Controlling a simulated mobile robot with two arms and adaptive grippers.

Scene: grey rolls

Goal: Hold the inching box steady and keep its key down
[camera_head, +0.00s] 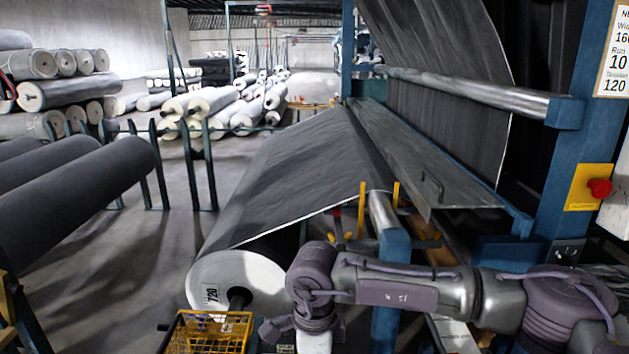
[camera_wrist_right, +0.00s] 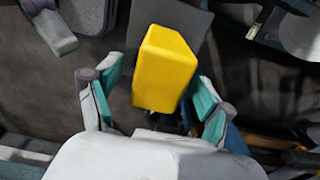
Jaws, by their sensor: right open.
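A yellow box (camera_wrist_right: 166,68), which looks like the inching box, stands in the right wrist view in front of a grey plate (camera_wrist_right: 180,15). My right gripper (camera_wrist_right: 152,98) is open, with one teal-padded finger on each side of the box. No key can be made out on the faces I see. In the head view my right arm reaches in from the right, its wrist bent down at the bottom middle; its fingers are out of the picture. My left gripper is not in view.
Blue machine frame (camera_head: 570,150) with a red stop button (camera_head: 599,187) stands right. Stacked rolls (camera_head: 75,92) are left.

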